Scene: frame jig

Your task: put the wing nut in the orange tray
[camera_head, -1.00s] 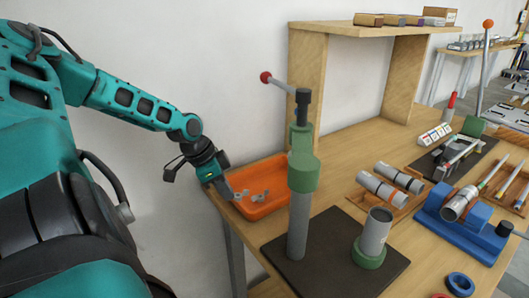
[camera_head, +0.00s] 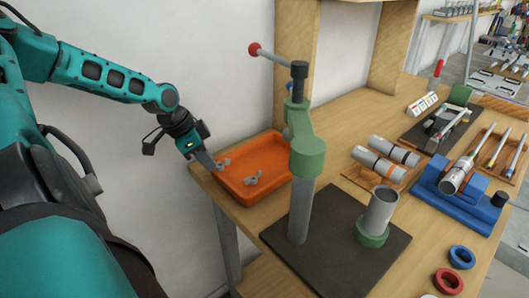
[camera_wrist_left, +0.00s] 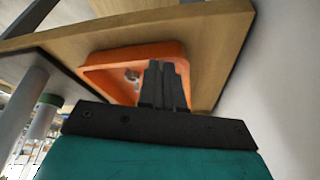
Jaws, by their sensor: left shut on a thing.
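The orange tray (camera_head: 232,198) sits at the near left corner of the wooden bench. My left gripper (camera_head: 215,165) is at the tray's left side and points down to the right. It is shut on a small grey wing nut (camera_head: 224,163) at its fingertips. I cannot tell whether that nut touches the tray floor. More small grey wing nuts (camera_head: 253,179) lie in the tray. In the left wrist view the dark fingers (camera_wrist_left: 163,85) are together in front of the orange tray (camera_wrist_left: 105,58), and a grey wing nut (camera_wrist_left: 132,75) shows beside them. My right gripper is out of view.
A green and grey press (camera_head: 305,150) with a red-knobbed lever stands right of the tray on a dark base plate (camera_head: 335,240). A grey cylinder (camera_head: 380,210) in a green ring stands on that plate. A blue fixture (camera_head: 455,205) and rings are farther right. A wall is behind.

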